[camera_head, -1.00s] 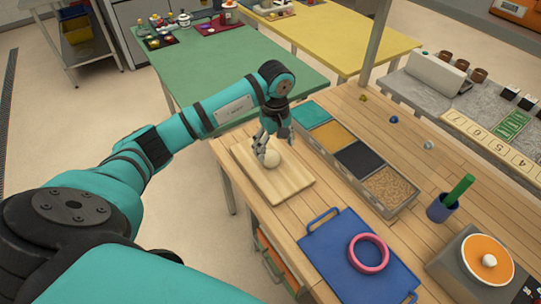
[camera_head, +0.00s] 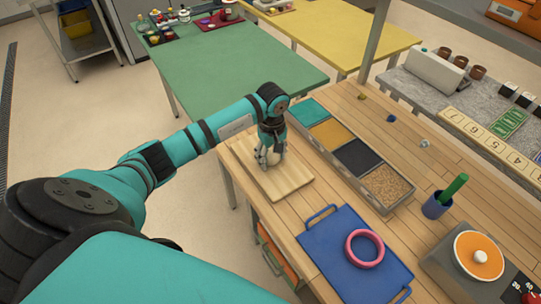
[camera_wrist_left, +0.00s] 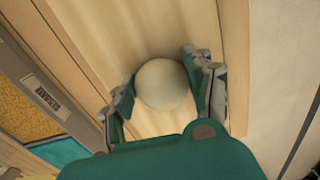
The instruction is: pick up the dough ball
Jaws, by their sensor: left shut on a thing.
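The dough ball (camera_wrist_left: 162,85) is a pale cream sphere on a light wooden board; in the head view (camera_head: 275,158) it is partly hidden behind the fingers. My left gripper (camera_wrist_left: 165,88) comes down over it, with one finger on each side, and is shut on the ball. In the head view my left gripper (camera_head: 268,155) points down at the board (camera_head: 290,183). I cannot tell whether the ball is clear of the board. My right gripper is not in view.
A divided tray (camera_head: 384,185) of coloured fillings stands right of the board. A blue tray (camera_head: 340,275) with a pink ring (camera_head: 365,248) lies in front. A blue cup (camera_head: 435,207) with a green stick and a scale (camera_head: 470,262) stand at the right.

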